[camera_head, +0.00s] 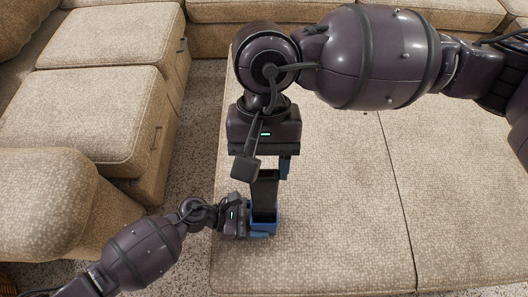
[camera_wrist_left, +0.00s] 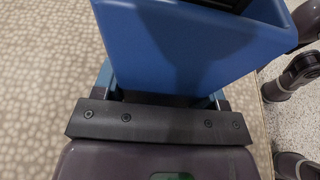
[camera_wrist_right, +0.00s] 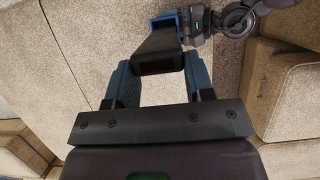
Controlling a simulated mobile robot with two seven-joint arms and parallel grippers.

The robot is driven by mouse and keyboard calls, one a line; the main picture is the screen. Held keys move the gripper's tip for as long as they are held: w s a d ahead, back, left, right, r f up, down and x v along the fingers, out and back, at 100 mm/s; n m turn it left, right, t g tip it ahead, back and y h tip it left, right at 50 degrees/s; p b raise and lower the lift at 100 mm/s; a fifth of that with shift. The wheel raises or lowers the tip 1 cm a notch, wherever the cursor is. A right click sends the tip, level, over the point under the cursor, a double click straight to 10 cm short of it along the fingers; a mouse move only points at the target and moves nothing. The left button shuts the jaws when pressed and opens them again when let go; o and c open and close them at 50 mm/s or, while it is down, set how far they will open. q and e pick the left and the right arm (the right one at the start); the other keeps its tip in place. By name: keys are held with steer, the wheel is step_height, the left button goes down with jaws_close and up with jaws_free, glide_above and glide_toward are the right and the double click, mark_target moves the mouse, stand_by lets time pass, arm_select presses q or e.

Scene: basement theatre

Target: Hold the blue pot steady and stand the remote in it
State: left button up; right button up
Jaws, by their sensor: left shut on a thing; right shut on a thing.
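The blue pot (camera_head: 274,214) stands on the beige ottoman surface, its front filling the upper part of the left wrist view (camera_wrist_left: 190,50). My left gripper (camera_head: 261,227) is shut on the pot from the left, low on its sides. The black remote (camera_head: 265,191) is upright above the pot, with its lower end at the pot's mouth. How deep it reaches inside is hidden. My right gripper (camera_head: 267,173) points down and is shut on the remote's upper part. In the right wrist view the remote (camera_wrist_right: 158,56) extends from between the fingers toward the pot (camera_wrist_right: 168,19).
The ottoman (camera_head: 340,225) is clear to the right of the pot, with a seam across it. Beige sofa seats (camera_head: 95,105) stand at the left and back. A strip of speckled carpet (camera_head: 200,125) separates them from the ottoman.

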steer(key=shift+f, duration=2.3)
steer(key=o, duration=1.1)
steer(key=v, duration=1.2)
arm_select(q)
steer(key=o, duration=1.1)
steer(key=shift+a, duration=0.15)
